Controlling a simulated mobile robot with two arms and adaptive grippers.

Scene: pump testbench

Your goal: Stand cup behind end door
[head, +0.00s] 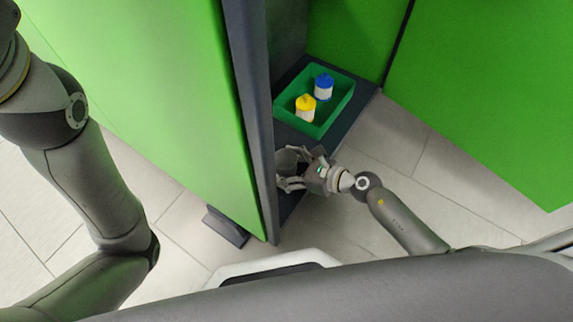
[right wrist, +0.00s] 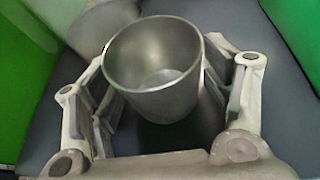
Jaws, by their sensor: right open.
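A grey metal cup (right wrist: 155,75) stands upright on a dark surface in the right wrist view, between the two fingers of my right gripper (right wrist: 165,90). The fingers are open, one on each side of the cup; I cannot tell if either touches it. In the head view my right gripper (head: 285,170) reaches in beside the dark edge of a large green panel (head: 150,75), perhaps the end door. The cup (head: 286,160) shows there only in part. My left arm shows at the left, but its gripper is out of view.
A green tray (head: 334,115) holds a yellow-capped bottle (head: 306,108) and a blue-capped bottle (head: 323,87) on the dark shelf (head: 362,97) beyond the gripper. A grey rounded thing (right wrist: 95,25) is behind the cup. Another green panel (head: 490,90) stands at right, with tiled floor between.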

